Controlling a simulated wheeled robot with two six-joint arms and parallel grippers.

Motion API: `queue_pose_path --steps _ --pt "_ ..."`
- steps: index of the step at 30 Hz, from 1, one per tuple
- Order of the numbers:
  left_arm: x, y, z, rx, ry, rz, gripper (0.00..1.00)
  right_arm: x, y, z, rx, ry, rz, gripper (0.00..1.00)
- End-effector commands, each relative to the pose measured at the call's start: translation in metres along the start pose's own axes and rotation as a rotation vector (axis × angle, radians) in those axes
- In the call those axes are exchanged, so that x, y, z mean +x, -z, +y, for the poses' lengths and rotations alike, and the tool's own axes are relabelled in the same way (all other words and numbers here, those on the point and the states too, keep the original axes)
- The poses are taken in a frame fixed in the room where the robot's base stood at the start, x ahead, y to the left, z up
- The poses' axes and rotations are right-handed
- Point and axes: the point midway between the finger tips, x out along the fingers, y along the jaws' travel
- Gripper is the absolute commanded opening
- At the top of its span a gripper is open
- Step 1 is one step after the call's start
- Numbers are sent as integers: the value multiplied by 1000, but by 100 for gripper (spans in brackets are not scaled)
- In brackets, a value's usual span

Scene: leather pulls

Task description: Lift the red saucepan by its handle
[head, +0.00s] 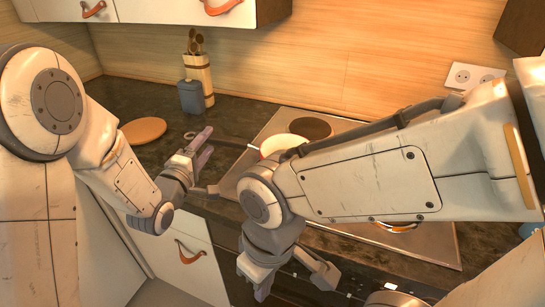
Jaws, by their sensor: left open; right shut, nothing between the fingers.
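My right gripper (292,281) is shut and empty, low in front of the counter, below the saucepan in the picture.
A round wooden board (143,131) lies on the counter at left. A grey canister (191,98) and a utensil holder (199,72) stand at the back. A dark burner (310,127) is bare. A shiny rounded thing (397,227) shows under my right arm. A drawer front (190,252) is below.

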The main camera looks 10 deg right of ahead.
Motion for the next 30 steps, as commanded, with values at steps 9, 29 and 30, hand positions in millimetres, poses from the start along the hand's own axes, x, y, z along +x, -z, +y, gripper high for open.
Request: queue_pose_path --steps 9,29,30 --pt "35 0 -4 1 2 -2 60 -10 0 -1 0 0 0 0" --pt "59 0 -6 1 1 0 0 -13 1 -1 0 0 0 0" --pt "59 0 -6 1 1 0 0 -13 1 -1 0 0 0 0"
